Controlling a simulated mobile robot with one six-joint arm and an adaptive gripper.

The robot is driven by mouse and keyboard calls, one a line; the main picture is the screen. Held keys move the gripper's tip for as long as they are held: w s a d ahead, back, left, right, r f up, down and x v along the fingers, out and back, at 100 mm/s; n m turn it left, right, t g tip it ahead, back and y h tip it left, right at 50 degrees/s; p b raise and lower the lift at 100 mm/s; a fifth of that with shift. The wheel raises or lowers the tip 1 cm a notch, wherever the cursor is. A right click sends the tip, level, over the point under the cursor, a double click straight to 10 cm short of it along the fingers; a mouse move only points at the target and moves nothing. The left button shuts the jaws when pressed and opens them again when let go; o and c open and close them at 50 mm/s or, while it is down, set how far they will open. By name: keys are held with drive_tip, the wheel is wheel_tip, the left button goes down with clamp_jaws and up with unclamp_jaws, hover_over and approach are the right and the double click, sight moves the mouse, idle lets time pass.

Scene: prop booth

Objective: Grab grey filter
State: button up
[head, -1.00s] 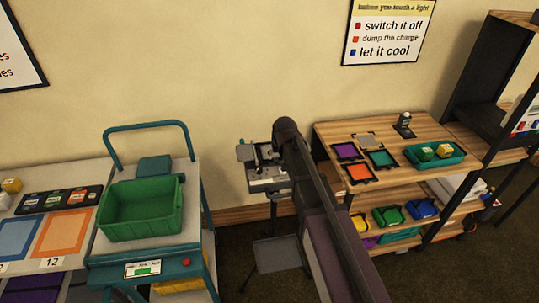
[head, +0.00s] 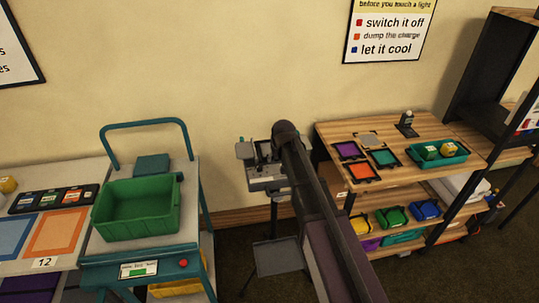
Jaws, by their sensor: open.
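The grey filter (head: 369,138) is a flat, pale grey square. It lies on the top of the wooden shelf unit, behind the purple filter (head: 347,150), the teal filter (head: 384,158) and the orange filter (head: 362,172).
A teal tray (head: 463,155) with two blocks and a small dark bottle (head: 407,122) share the wooden top (head: 335,130). Coloured bins fill the shelf below. A green bin (head: 137,226) stands on a cart to the left. Dark floor lies between cart and shelf.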

drive_tip(key=shift+w+f, duration=0.1)
drive_tip(key=shift+f, duration=0.25)
idle(0.4)
clamp_jaws()
